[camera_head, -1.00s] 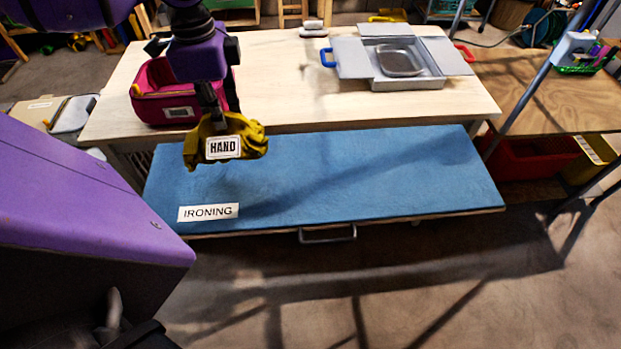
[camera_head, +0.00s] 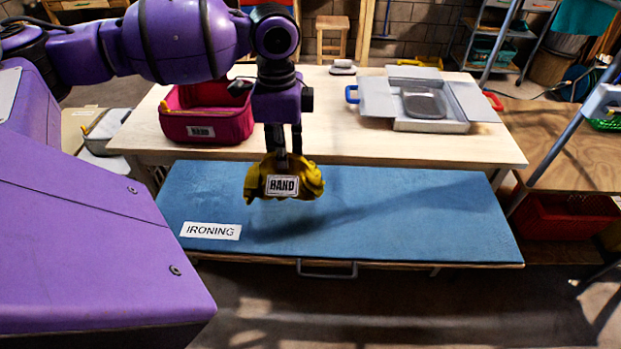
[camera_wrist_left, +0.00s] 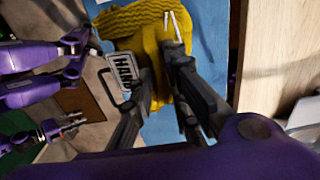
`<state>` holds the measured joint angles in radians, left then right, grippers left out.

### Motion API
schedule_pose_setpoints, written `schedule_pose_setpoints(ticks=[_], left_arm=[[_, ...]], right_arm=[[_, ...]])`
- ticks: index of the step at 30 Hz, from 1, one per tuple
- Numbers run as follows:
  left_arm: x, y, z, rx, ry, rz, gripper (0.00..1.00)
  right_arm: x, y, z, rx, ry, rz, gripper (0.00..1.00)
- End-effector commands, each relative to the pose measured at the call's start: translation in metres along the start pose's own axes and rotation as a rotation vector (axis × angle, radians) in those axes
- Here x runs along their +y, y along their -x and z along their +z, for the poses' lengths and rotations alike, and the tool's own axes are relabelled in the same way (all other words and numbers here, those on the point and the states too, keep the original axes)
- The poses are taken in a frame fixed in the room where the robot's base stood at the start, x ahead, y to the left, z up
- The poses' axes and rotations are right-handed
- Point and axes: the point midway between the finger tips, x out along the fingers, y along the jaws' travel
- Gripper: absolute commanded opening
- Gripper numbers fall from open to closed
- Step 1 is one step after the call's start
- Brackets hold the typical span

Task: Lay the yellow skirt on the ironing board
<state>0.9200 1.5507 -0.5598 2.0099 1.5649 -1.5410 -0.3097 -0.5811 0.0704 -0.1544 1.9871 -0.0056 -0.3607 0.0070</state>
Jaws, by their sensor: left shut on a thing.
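The yellow skirt (camera_head: 309,181) is a bunched cloth with a white tag reading HAND. My left gripper (camera_head: 284,158) points down and is shut on the skirt, holding it over the left half of the blue ironing board (camera_head: 420,215). In the left wrist view the fingers (camera_wrist_left: 160,85) grip the skirt (camera_wrist_left: 135,30), with blue board (camera_wrist_left: 160,128) behind it. A shadow falls on the board to the right of the skirt; whether its lower edge touches the board I cannot tell. My right gripper is not in the head view.
A label reading IRONING (camera_head: 210,231) lies on the board's left front. Behind is a wooden table (camera_head: 320,120) with a pink fabric bin (camera_head: 200,130) and a grey box with open flaps (camera_head: 400,125). A red crate (camera_head: 565,217) stands at right. The board's right half is clear.

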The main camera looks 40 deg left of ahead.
Motion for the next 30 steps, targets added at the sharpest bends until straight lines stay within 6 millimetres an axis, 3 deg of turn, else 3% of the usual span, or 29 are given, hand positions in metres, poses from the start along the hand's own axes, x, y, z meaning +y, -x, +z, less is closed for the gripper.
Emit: schedule_pose_setpoints(ticks=[1,7,14,21,30], left_arm=[[-0.004,-0.010,-0.012,0.004,-0.002,0.004,0.00],[-0.016,-0.041,-0.033,0.002,-0.001,0.000,0.00],[-0.021,-0.053,-0.042,0.002,0.000,-0.002,0.00],[-0.023,-0.085,-0.046,-0.001,0.000,0.000,0.00],[-0.024,-0.088,-0.046,0.001,0.000,-0.004,0.00]], right_arm=[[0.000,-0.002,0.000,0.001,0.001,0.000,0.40],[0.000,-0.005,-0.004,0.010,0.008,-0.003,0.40],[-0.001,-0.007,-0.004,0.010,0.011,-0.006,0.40],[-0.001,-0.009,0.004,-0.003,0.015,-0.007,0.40],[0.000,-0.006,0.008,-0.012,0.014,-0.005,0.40]])
